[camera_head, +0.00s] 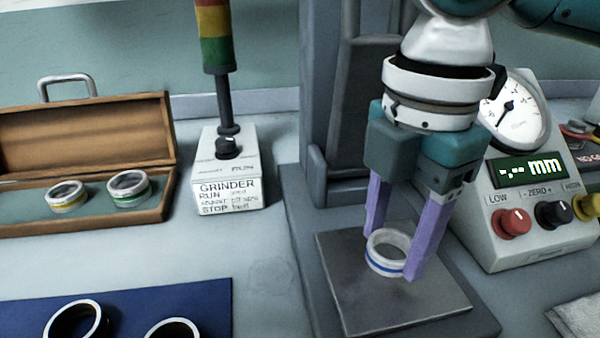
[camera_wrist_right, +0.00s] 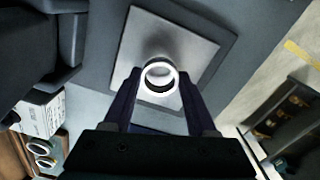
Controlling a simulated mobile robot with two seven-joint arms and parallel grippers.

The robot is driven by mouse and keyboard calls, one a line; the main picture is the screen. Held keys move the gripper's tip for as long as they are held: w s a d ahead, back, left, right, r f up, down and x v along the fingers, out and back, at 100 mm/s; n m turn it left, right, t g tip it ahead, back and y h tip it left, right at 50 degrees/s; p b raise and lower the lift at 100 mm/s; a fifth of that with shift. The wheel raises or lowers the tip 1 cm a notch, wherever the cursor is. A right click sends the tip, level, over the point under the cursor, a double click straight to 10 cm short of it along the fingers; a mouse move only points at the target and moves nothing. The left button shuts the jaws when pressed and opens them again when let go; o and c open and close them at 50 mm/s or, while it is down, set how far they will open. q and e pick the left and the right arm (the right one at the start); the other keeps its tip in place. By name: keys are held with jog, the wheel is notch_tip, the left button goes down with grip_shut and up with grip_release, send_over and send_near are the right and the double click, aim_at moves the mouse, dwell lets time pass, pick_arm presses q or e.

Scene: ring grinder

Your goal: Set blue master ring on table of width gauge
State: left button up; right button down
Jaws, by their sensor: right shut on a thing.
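The blue master ring (camera_head: 387,252) is a silvery ring with a blue band. It is between the purple fingers of my right gripper (camera_head: 393,246), which are shut on it. The ring is over the square grey table of the width gauge (camera_head: 362,303), low and near its surface; I cannot tell whether it touches. In the right wrist view the ring (camera_wrist_right: 160,76) sits between the fingertips (camera_wrist_right: 160,84), with the gauge table (camera_wrist_right: 183,28) behind it. My left gripper is not in view.
An open wooden case (camera_head: 84,224) at left holds a yellow-banded ring (camera_head: 66,195) and a green-banded ring (camera_head: 129,188). A grinder control box (camera_head: 228,178) with a light tower stands behind. The gauge readout box (camera_head: 528,205) with dial is at right. Dark rings (camera_head: 76,322) lie on a blue mat (camera_head: 205,297).

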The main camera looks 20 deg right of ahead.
jog(key=shift+f, duration=0.5)
jog(key=shift+f, duration=0.15)
jog(key=shift+c, duration=1)
grip_release()
notch_tip(320, 180, up, 12)
jog(key=p, duration=0.2)
jog(key=shift+p, duration=0.3)
jog(key=shift+a, duration=0.1)
